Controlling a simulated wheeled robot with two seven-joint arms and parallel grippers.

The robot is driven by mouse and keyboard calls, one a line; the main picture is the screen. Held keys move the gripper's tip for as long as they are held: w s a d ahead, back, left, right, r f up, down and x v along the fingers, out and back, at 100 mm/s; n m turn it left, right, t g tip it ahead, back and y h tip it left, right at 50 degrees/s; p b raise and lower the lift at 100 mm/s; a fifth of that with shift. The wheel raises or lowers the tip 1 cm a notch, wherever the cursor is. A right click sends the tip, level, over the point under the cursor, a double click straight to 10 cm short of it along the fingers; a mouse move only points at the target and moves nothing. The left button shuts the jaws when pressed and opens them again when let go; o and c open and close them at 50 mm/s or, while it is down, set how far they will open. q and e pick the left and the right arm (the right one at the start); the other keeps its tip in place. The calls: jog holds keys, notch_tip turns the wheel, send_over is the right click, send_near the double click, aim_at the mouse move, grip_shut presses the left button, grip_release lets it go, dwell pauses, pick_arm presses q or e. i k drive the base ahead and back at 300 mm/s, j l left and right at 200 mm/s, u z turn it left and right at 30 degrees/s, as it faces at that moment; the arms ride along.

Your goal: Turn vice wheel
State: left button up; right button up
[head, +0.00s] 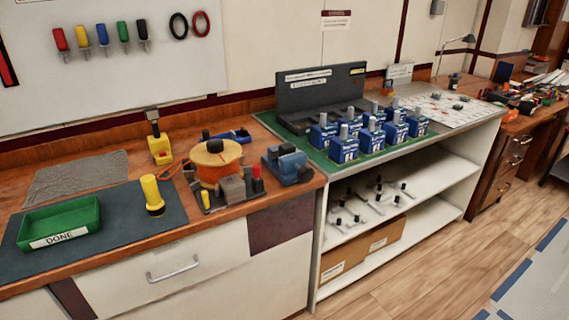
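A small blue-grey vice (287,165) stands on the wooden workbench (250,212), near its right end and front edge. Its jaws show on top. A round dark part (305,174) is at its lower right side; it is too small to tell whether this is the wheel. No hand or tool touches the vice. Neither of my grippers is in view.
Left of the vice stand an orange drum (214,158), a grey block and a yellow-black cylinder (152,195). A green DONE tray (60,225) sits on a dark mat. Several blue breakers (345,150) stand on a green mat to the right. Floor in front is clear.

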aim_at(306, 173)
jog(key=l+z, duration=0.3)
jog(key=l, duration=0.7)
jog(key=l+z, duration=0.35)
jog(key=l, duration=0.7)
